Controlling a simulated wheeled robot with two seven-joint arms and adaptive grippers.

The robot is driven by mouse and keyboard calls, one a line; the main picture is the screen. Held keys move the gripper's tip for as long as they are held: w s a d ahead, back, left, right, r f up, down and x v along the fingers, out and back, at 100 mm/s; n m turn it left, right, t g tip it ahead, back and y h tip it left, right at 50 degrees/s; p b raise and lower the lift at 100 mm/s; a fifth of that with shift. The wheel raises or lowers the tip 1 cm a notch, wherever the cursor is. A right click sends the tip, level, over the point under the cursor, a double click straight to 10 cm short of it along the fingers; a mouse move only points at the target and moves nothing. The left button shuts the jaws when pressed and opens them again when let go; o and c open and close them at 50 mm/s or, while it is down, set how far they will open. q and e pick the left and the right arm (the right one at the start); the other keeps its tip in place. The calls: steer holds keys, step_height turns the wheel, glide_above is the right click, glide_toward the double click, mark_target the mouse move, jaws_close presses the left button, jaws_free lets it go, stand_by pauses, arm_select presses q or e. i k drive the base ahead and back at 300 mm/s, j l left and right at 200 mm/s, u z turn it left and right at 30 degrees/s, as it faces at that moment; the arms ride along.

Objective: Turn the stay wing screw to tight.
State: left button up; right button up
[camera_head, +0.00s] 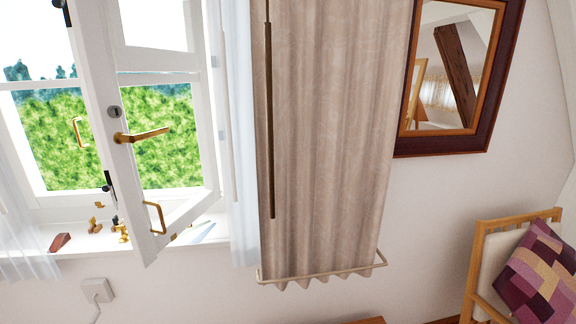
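Small brass fittings (122,231) sit at the sill by the bottom of the open window sash, with a dark piece beside them. The stay wing screw seems to be among them, but it is too small to tell its shape or how it is turned. Another brass piece (95,221) stands just to the left. The white sash (126,178) stands swung into the room and partly covers the sill. It carries a brass lever handle (143,135) and a brass pull (155,217). Neither of my grippers is in view.
A reddish-brown wedge (60,242) lies on the white sill. A white wall box (98,290) with a cable is below. A beige curtain (330,140) with a dark rod (269,120) hangs right of the window. Further right are a framed mirror (492,95) and a chair with a patchwork cushion (540,275).

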mark_target(122, 229)
steer(key=u, duration=1.3)
